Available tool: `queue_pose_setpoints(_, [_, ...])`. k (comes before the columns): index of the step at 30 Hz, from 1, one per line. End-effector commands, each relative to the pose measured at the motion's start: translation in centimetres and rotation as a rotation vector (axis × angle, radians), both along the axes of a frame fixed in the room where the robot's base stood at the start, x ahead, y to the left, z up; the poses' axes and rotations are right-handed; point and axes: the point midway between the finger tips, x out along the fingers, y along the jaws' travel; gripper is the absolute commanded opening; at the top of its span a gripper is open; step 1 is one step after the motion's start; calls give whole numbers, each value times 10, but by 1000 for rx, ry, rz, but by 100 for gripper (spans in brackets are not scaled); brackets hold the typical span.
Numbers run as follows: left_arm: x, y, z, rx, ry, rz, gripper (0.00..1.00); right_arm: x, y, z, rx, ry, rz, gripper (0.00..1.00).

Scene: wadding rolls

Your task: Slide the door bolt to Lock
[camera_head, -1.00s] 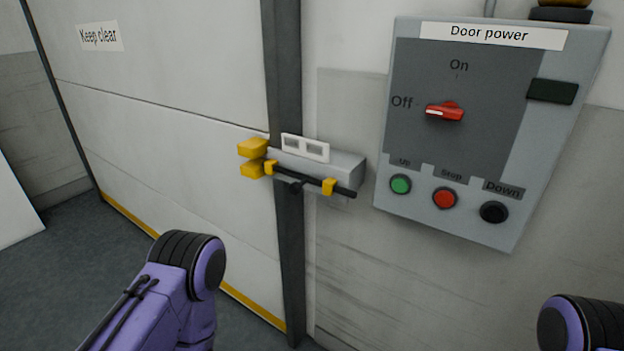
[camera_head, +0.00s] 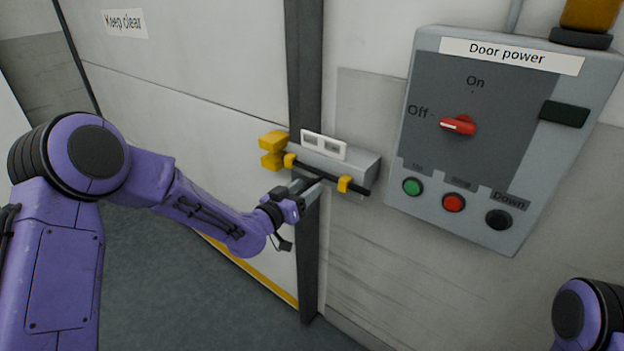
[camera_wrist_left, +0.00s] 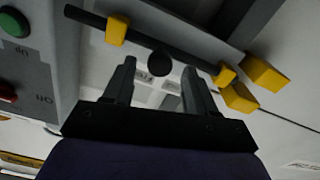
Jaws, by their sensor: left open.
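The door bolt is a black rod (camera_head: 322,174) held in yellow guides (camera_head: 345,184) on a grey housing (camera_head: 358,164). A yellow double-block catch (camera_head: 272,150) sits at its left, on the door side. The small plate (camera_head: 323,145) above the rod has marks too small to read. My left gripper (camera_head: 313,186) is open just below and in front of the rod. In the left wrist view, the round black bolt knob (camera_wrist_left: 160,63) shows between the tips of the open fingers (camera_wrist_left: 161,72). I cannot tell whether they touch it. My right gripper is out of view.
A door power box (camera_head: 470,140) hangs to the right, with a red switch (camera_head: 459,125) pointing to Off and green, red and black buttons below. The white door (camera_head: 190,95) is at left of a dark post (camera_head: 308,240).

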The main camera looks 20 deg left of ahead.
Motion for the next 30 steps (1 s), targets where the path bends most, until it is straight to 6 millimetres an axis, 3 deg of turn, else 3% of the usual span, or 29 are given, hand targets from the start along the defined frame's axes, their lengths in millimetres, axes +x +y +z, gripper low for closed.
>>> queue_pose_setpoints(6, [28,-10,0,0,2,1,57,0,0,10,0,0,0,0])
queue_pose_setpoints(15, [32,-12,-1,-1,2,1,57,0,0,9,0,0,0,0])
queue_pose_setpoints(20, [32,-12,-1,-1,2,1,4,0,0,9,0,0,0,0])
queue_pose_setpoints(21, [32,-12,-1,-1,2,1,0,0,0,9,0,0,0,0])
queue_pose_setpoints(26, [34,-7,-2,0,0,2,0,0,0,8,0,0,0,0])
queue_pose_setpoints(30, [43,19,-3,-1,-2,5,0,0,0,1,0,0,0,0])
